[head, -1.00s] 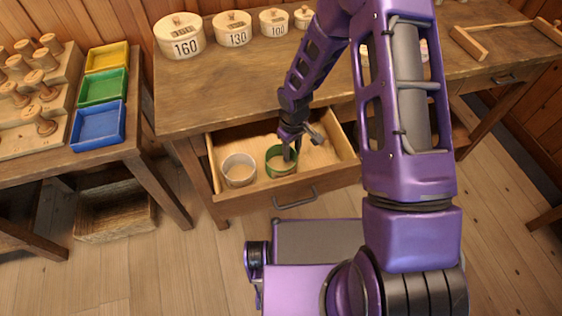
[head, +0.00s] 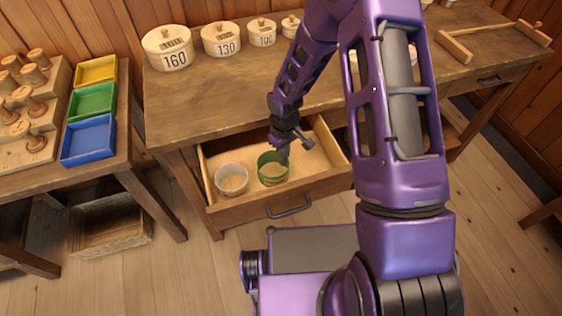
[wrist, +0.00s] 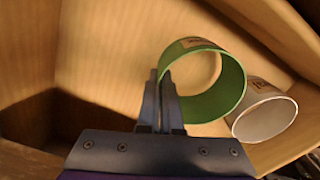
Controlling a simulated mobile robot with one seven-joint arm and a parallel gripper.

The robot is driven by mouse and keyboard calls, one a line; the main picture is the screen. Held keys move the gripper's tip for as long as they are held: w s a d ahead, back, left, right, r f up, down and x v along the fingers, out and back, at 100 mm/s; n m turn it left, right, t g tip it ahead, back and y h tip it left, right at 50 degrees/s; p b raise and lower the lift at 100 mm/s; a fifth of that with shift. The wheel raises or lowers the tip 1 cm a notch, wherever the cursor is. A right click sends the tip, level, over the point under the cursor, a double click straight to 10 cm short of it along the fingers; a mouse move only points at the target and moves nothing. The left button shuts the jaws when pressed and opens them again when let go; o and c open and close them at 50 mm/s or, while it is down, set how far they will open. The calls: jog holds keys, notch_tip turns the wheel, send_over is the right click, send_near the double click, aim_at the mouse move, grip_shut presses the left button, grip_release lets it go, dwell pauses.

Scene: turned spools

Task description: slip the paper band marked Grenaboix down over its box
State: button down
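A green paper band (head: 273,168) stands in the open drawer (head: 290,203). It also shows in the wrist view (wrist: 228,98), with a small pale label whose writing is too small to read. My gripper (head: 283,158) reaches down at the band's edge. In the wrist view my gripper (wrist: 164,85) has its fingers close together, one on each side of the band's wall. A white band (head: 232,178) stands to the left in the drawer, its label also unreadable. Round lidded boxes marked 160 (head: 167,48), 130 (head: 221,39) and 100 (head: 262,33) stand on the bench.
The bench top (head: 225,92) is clear between the boxes and the drawer. A side table on the left holds yellow (head: 95,71), green (head: 91,102) and blue (head: 88,140) trays and a rack of spools (head: 25,120). A wooden frame (head: 495,42) lies at the bench's right.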

notch_tip(320, 180, up, 8)
jog(key=s+d+r+m, duration=0.1)
jog(key=d+r+m, duration=0.6)
jog(key=d, duration=0.3)
jog(key=shift+d+m+p, duration=0.3)
jog(key=shift+d+p, duration=0.05)
jog(key=shift+d, duration=0.05)
